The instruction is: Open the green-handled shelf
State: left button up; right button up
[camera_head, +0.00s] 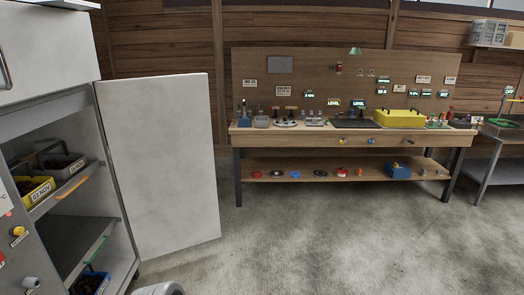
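A white cabinet (45,38) stands at the left with its door (160,165) swung wide open. Inside, the green handle (96,249) is a thin strip along the front edge of a lower shelf (72,232). That shelf has a dark, bare top and appears to sit within the cabinet. An orange handle (72,187) marks the shelf above it.
The upper shelf holds a yellow crate (43,190) and a grey crate (62,171) of dark contents. A blue crate (103,277) sits low in the cabinet. A wooden workbench (300,136) stands at the back. The grey floor (330,245) between is clear.

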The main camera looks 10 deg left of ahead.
aim_at(71, 243)
jog(key=u, duration=0.35)
jog(key=i, duration=1.95)
jog(key=u, duration=1.7)
jog(key=i, duration=1.35)
jog(key=u, duration=1.35)
jog(key=i, duration=0.3)
jog(key=z, duration=0.05)
